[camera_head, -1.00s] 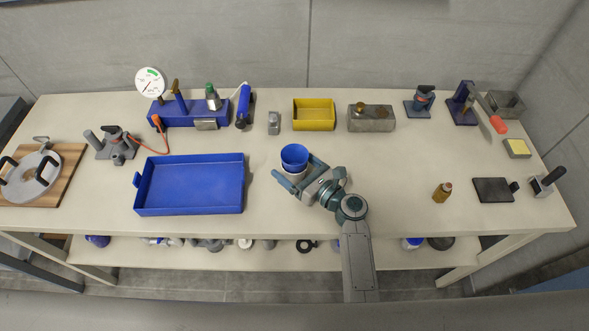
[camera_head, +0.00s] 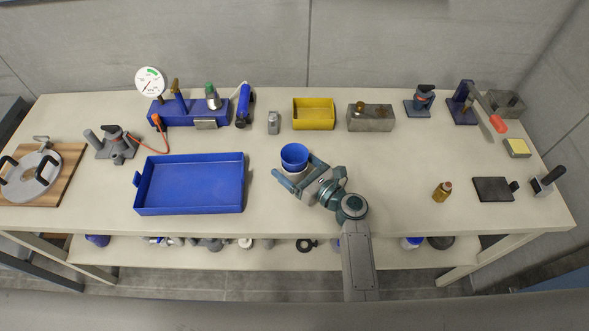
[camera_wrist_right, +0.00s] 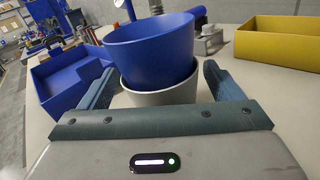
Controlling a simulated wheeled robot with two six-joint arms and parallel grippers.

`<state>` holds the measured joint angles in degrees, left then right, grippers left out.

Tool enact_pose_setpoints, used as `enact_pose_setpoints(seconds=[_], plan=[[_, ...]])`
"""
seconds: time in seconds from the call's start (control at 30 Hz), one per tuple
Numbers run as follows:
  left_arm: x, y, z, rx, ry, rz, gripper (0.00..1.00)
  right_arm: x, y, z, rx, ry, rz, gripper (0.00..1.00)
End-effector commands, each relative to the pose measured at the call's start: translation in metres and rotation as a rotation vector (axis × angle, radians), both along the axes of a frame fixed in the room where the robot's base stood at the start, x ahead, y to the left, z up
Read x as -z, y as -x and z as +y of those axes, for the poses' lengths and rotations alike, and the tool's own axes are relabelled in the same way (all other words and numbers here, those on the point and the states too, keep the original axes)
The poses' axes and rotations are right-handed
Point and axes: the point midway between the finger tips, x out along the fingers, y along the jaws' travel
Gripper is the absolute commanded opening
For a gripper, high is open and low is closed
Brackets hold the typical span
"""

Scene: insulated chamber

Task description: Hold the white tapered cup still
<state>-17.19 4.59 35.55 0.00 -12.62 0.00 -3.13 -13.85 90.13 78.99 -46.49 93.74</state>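The white tapered cup (camera_wrist_right: 160,97) stands upright on the table, and it shows only in part in the head view (camera_head: 296,175). A blue cup (camera_head: 294,155) sits nested in its mouth and rises above its rim; it also shows in the right wrist view (camera_wrist_right: 152,45). My left gripper is not in view.
A blue tray (camera_head: 140,190) lies left of the cups. A yellow bin (camera_head: 314,126) and a grey block with brass parts (camera_head: 371,125) stand behind. A brown bottle (camera_head: 442,192) stands to the right. The table between the arm and that bottle is clear.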

Motion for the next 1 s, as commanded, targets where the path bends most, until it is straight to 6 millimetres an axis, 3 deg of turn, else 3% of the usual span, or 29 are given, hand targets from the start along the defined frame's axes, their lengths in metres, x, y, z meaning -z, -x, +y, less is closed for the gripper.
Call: enact_pose_setpoints(seconds=[0.37, 0.8, 1.0], plan=[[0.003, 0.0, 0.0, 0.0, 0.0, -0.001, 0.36, 0.001, 0.004, -0.005, 0.001, 0.001, -0.001, 0.87], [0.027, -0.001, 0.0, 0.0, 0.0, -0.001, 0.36, 0.004, 0.06, -0.063, 0.0, 0.004, 0.001, 0.87], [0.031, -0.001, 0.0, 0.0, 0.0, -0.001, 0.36, 0.001, 0.073, -0.077, 0.0, 0.001, 0.001, 0.87]])
